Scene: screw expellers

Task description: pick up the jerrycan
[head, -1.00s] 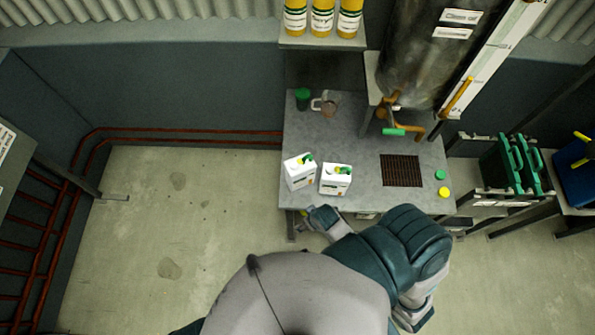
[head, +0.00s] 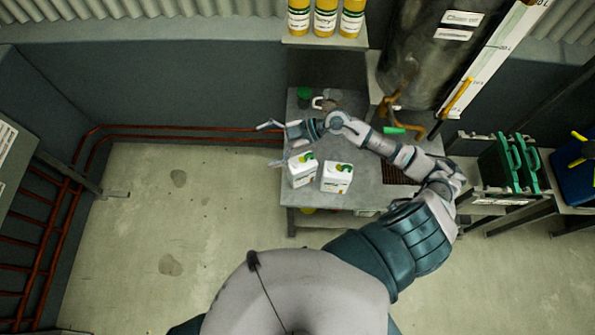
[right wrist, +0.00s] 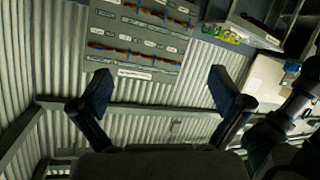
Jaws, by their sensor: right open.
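Two white jerrycans with green and yellow tops stand side by side on the grey table (head: 365,188), the left one (head: 303,176) and the right one (head: 336,178). My right gripper (head: 269,145) is open and empty above the table's left edge, behind the left white jerrycan in the head view. One finger shows close to that jerrycan's top; I cannot tell whether they touch. In the right wrist view my open fingers (right wrist: 163,90) have nothing between them, and no jerrycan shows there. My left gripper is out of view.
A green cup (head: 304,93) and a clear jug (head: 326,102) stand at the table's back. A large dark tank (head: 415,50) hangs over the right side. Green containers (head: 500,165) stand on the right bench. The floor at left is clear.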

